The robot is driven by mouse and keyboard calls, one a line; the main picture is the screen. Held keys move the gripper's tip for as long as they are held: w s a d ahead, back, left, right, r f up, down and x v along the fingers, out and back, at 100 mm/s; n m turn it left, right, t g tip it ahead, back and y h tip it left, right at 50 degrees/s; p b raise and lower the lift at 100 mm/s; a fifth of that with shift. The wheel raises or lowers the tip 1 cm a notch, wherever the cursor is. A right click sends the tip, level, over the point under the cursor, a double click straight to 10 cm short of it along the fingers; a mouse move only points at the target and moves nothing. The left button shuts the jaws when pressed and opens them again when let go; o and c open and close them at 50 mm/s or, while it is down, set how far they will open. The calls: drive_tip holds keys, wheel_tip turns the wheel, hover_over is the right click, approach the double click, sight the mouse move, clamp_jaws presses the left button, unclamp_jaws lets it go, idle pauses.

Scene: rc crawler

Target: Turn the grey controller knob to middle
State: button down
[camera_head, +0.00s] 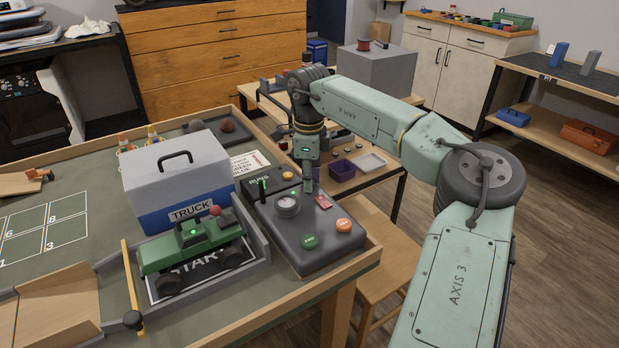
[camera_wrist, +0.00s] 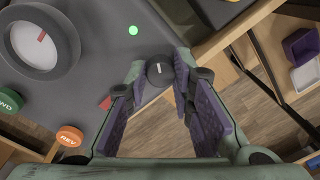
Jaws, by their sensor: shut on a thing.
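The dark grey controller box (camera_head: 335,252) sits at the table's right corner. My gripper (camera_head: 308,188) points down over its back right part in the head view. In the wrist view the small dark grey knob (camera_wrist: 160,72), with a short white pointer line, is between my fingertips. The fingers are shut on it, one on each side. The pointer runs nearly up and down in the wrist view, tilted slightly. In the head view the gripper hides the knob. The green crawler (camera_head: 190,247) stands on the START pad, left of the controller.
The controller also bears a round gauge (camera_head: 288,205), a green button (camera_head: 310,241), an orange REV button (camera_head: 344,225) and a lit green lamp (camera_wrist: 133,30). A grey-blue TRUCK box (camera_head: 172,172) stands behind the crawler. A wooden side table with purple (camera_head: 342,169) and white trays (camera_head: 370,161) lies beyond.

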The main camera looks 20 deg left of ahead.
drive_tip(key=m, duration=0.5)
drive_tip(key=shift+m, duration=0.4)
drive_tip(key=m, duration=0.5)
drive_tip(key=shift+w+m+h+b, duration=0.1)
drive_tip(key=shift+m+h+b, duration=0.2)
drive_tip(key=c, duration=1.4)
unclamp_jaws()
drive_tip(key=shift+o, duration=0.2)
